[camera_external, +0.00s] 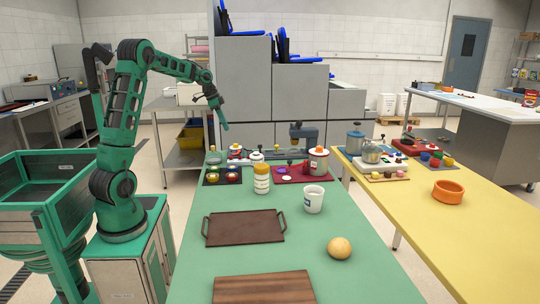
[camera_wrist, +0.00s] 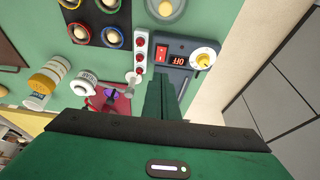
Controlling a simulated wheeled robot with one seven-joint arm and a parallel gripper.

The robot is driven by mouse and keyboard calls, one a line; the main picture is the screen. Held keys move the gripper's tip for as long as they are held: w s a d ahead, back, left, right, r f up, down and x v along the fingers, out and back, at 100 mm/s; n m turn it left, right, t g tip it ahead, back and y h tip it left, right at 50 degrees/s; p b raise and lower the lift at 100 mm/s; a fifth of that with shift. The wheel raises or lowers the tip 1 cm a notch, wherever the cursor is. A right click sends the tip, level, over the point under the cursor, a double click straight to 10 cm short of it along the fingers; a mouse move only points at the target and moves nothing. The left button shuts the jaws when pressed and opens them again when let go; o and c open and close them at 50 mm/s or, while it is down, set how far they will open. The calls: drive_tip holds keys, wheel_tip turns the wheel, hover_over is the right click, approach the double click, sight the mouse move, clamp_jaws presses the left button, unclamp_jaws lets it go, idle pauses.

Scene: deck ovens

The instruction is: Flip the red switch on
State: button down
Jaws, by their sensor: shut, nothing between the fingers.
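The red switch (camera_wrist: 162,52) sits on a dark grey control box (camera_wrist: 179,49) in the wrist view. A small lit display (camera_wrist: 180,61) beside it reads OFF, upside down in this view. A white dial with a yellow knob (camera_wrist: 204,59) is on the same box. My gripper (camera_wrist: 161,82) is shut and empty, its fingertips over the near edge of the box, close to the switch in the picture. Contact cannot be told. In the external view my gripper (camera_external: 226,127) hangs above the far left end of the green table. The switch is too small to make out there.
A white strip with red buttons (camera_wrist: 140,52) lies beside the box. The tray of coloured rings (camera_wrist: 99,22), a yellow-capped shaker (camera_wrist: 46,77) and a white mug (camera_external: 314,199) stand on the green table (camera_external: 188,271). Grey cabinets (camera_external: 245,84) rise behind it.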

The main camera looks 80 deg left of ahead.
sight(233, 154)
drive_tip(key=x, duration=1.3)
drive_tip(key=shift+f, duration=0.3)
drive_tip(key=shift+w, duration=0.1)
drive_tip(key=shift+w+f+g, duration=0.15)
drive_tip(key=shift+f+g, duration=0.05)
drive_tip(key=shift+g, duration=0.2)
drive_tip(key=shift+s+f, duration=0.1)
drive_tip(key=shift+s, duration=0.15)
drive_tip(key=shift+s+f, duration=0.15)
drive_tip(key=shift+s, duration=0.85)
drive_tip(key=v, duration=1.4)
drive_tip(key=shift+s, duration=0.25)
